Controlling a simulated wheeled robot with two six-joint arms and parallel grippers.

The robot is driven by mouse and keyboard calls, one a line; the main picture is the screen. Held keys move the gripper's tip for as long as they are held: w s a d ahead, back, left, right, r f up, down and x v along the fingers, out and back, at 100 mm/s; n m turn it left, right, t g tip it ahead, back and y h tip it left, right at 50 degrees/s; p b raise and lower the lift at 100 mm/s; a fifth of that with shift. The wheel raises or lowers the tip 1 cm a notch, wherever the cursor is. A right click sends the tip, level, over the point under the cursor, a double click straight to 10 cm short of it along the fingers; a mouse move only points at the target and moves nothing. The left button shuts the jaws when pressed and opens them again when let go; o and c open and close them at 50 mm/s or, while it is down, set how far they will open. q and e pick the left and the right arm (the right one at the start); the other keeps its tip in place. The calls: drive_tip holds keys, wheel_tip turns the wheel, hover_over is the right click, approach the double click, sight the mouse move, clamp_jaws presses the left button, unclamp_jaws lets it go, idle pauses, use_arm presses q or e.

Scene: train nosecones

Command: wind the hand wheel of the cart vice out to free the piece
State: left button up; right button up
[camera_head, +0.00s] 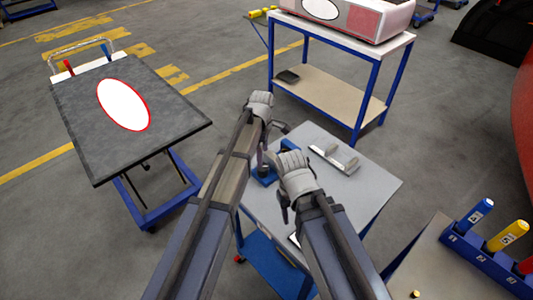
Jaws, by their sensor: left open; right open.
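The blue cart vice (264,178) sits at the left edge of the small grey-topped cart (372,190). It is mostly covered by my two arms, and I cannot make out its hand wheel or any piece in its jaws. My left gripper (273,123) is above and beyond the vice, at the cart's far left corner. My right gripper (276,180) is over the cart top, just right of the vice. Both are open; their fingers are partly hidden, and I cannot tell whether either touches the vice.
A pale metal part with two blocks (335,158) lies on the cart top. A dark-topped lift table (150,135) with a white oval stands left. A blue-framed bench (345,45) stands behind. A blue rack (485,250) with coloured handles is at right. The cart top's right side is clear.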

sight(263, 170)
use_arm(q)
drive_tip(key=shift+a, duration=0.1)
drive_tip(key=m, duration=1.1)
drive_tip(key=shift+w+f, duration=0.1)
drive_tip(key=shift+f, duration=0.05)
drive_tip(key=m, duration=0.7)
drive_tip(key=shift+f+b, duration=0.1)
drive_tip(key=shift+b, duration=0.25)
drive_tip(key=m, duration=0.5)
use_arm(e)
drive_tip(key=shift+f, duration=0.35)
use_arm(q)
drive_tip(key=shift+f, duration=0.1)
wheel_tip(263, 170, down, 8)
drive_tip(key=b, duration=0.8)
use_arm(e)
wheel_tip(263, 170, down, 8)
drive_tip(key=shift+r, duration=0.1)
